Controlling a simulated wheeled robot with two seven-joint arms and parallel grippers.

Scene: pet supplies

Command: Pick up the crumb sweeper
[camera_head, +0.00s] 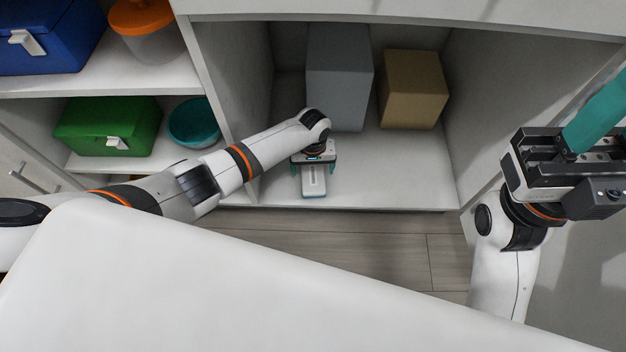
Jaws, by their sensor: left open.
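The crumb sweeper (314,184), a small white and grey device with a teal lower edge, lies on the floor of the open cabinet compartment near its front edge. My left gripper (314,167) is open directly above its rear part, with one teal finger at each side. The gripper body hides the back of the sweeper. I cannot tell whether the fingers touch it. My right gripper (590,120) is raised at the right edge, away from the sweeper, with a teal part pointing up and right. Its fingertips are partly out of frame.
A tall grey box (340,80) and a tan box (413,90) stand behind the sweeper. Compartment walls rise at both sides. Left shelves hold a blue case (50,40), an orange-lidded container (142,28), a green case (110,127) and a teal bowl (194,123).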

